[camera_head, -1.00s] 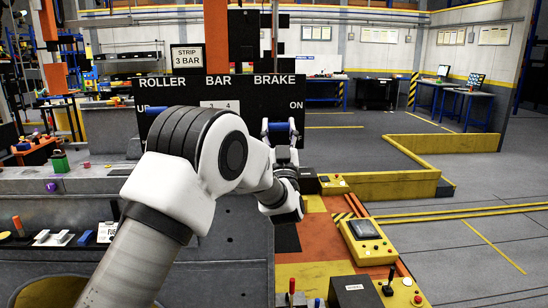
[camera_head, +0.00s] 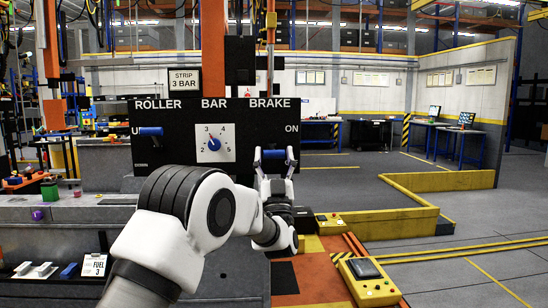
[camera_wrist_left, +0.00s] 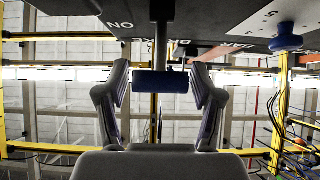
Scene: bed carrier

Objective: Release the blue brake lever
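The blue brake lever (camera_head: 274,154) is a short blue crossbar on the black panel (camera_head: 178,170), under the word BRAKE and near ON. In the left wrist view the blue bar (camera_wrist_left: 160,82) hangs on a dark stem. My left gripper (camera_head: 274,160) is at the lever, its white fingers spread to either side. In the left wrist view the open fingers (camera_wrist_left: 160,88) flank the bar, with small gaps visible at both ends. My right gripper is not in view.
A blue roller lever (camera_head: 151,132) and a dial with a blue knob (camera_head: 214,144) are on the same panel. A STRIP 3 BAR sign (camera_head: 184,80) stands above it. A yellow control box (camera_head: 369,282) is at lower right. Open floor lies right of it.

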